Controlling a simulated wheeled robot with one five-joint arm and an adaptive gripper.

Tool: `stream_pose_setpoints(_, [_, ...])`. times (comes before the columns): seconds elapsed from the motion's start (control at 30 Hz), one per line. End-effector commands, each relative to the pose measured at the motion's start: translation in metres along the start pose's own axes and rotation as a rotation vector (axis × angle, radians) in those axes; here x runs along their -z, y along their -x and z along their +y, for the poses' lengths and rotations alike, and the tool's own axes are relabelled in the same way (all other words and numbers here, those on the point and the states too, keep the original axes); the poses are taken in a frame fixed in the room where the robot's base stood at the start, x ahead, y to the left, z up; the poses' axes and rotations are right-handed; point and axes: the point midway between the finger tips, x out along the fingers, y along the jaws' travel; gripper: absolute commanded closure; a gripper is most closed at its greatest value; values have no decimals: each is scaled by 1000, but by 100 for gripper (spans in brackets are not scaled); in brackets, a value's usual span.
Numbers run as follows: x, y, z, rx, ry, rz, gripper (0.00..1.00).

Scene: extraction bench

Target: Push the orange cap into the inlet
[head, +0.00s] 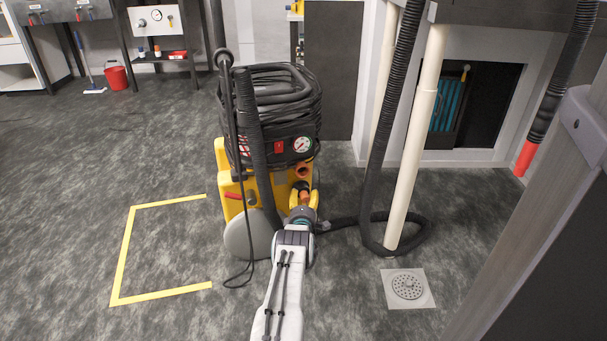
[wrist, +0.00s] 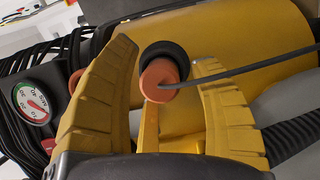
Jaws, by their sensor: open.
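The orange cap (wrist: 158,82) shows between my gripper's fingers in the wrist view, with a thin dark cord running from it to the right. A black round ring (wrist: 165,53), which looks like the inlet's rim, lies directly behind it. I cannot tell how far the cap sits in it. My gripper (wrist: 165,56) is open, one yellow finger on each side of the cap, with gaps visible. In the head view my gripper (head: 303,198) reaches the front of the yellow machine (head: 233,196), and hides much of the cap and inlet.
A second orange round part (head: 302,171) is on the machine below its pressure gauge (head: 302,144). Black hose (head: 276,92) is coiled on top. A hose loop lies around the white pipe (head: 407,170) at right, near a floor drain (head: 408,287).

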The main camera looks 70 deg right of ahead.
Motion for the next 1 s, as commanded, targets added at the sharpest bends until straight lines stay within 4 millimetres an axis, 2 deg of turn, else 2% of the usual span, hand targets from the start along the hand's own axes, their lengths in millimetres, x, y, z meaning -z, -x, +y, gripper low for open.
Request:
stream_pose_setpoints(0.37, [0,13,-1,2,0,0,43])
stream_pose_setpoints(1.0, [0,82,0,2,0,0,43])
